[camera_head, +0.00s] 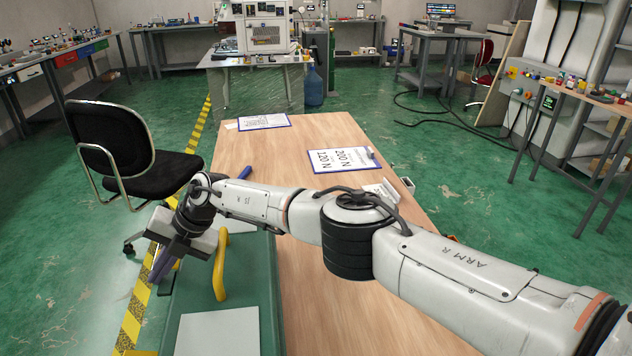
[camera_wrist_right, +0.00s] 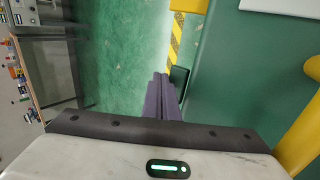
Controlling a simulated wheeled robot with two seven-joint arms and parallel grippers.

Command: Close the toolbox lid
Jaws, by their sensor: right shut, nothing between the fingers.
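The green toolbox (camera_head: 250,290) stands at the near left of the table. Its green top bears a yellow handle (camera_head: 220,265) and a pale label plate (camera_head: 218,332). The top looks roughly level, but I cannot tell whether the lid is fully down. In the right wrist view the green top (camera_wrist_right: 235,80) fills the right side, with the yellow handle (camera_wrist_right: 303,135) at its edge. My right gripper (camera_head: 158,268) is shut and empty, fingers pointing down just beyond the toolbox's left edge. Its dark fingers (camera_wrist_right: 162,95) show together in the wrist view. My left gripper is out of view.
The wooden table (camera_head: 290,150) holds two printed sheets, one a clipboard (camera_head: 345,160), and a blue item (camera_head: 244,172) behind my arm. A black chair (camera_head: 120,150) stands left of the table. Green floor with yellow-black tape (camera_head: 133,312) lies to the left.

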